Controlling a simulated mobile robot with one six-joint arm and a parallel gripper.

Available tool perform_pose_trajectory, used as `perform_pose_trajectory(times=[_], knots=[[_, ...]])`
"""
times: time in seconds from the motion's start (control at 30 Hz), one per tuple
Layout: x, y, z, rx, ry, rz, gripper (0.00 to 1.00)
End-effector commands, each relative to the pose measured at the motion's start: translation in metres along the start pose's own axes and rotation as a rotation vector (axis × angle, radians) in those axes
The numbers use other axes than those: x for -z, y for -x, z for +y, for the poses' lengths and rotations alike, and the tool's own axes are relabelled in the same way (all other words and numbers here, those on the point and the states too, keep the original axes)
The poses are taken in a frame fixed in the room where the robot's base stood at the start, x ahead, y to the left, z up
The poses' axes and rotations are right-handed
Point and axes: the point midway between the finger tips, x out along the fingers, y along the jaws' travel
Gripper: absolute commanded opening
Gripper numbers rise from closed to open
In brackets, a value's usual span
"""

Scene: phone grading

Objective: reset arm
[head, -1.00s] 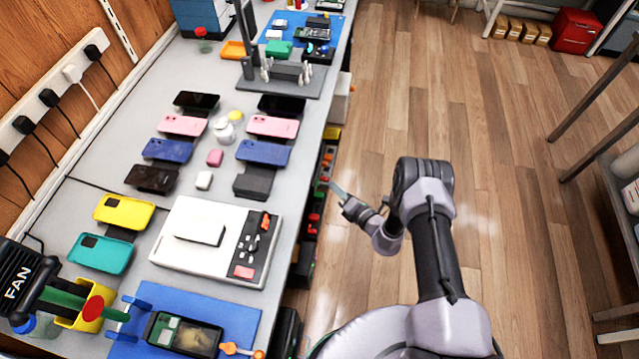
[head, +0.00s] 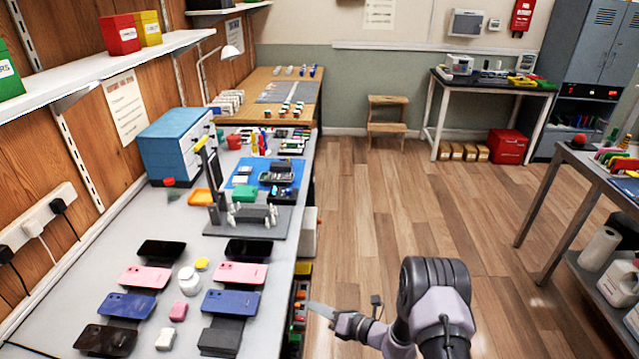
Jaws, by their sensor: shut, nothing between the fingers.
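My gripper (head: 318,310) is at the end of my folded arm in the head view, out over the floor just right of the workbench (head: 60,330). Its fingers look thin and closed, with nothing held. It is apart from the bench and touches none of the phones. On the bench lie two columns of phones, among them a pink phone (head: 241,273) and a blue phone (head: 230,302) in the column nearer my gripper. One dark stand (head: 220,340) in that column shows no phone on it.
Small drawers (head: 300,295) stand under the bench edge, close to my gripper. A grey side table (head: 575,165) is at the right. The wooden floor (head: 410,205) between is clear.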

Motion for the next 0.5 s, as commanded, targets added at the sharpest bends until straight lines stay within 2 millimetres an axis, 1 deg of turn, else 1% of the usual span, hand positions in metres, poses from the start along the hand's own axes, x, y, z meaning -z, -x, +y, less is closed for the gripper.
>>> perform_pose_trajectory(times=[0.03,0.07,0.1,0.17,0.2,0.27,0.3,0.33,0.37,0.4,0.47,0.5], knots=[[-0.037,0.001,0.044,-0.062,0.137,0.057,0.00],[-0.053,0.005,0.072,-0.102,0.233,0.104,0.00],[-0.071,0.014,0.111,-0.153,0.368,0.169,0.00],[-0.090,0.035,0.165,-0.220,0.579,0.266,0.00],[-0.098,0.052,0.199,-0.260,0.724,0.331,0.00],[-0.103,0.083,0.243,-0.310,0.945,0.429,0.00],[-0.103,0.106,0.268,-0.335,1.095,0.494,0.00],[-0.102,0.124,0.285,-0.351,1.207,0.544,0.00],[-0.101,0.143,0.300,-0.364,1.322,0.594,0.00],[-0.097,0.169,0.316,-0.376,1.473,0.664,0.00],[-0.091,0.208,0.335,-0.383,1.701,0.773,0.00],[-0.086,0.234,0.343,-0.380,1.846,0.847,0.00]])
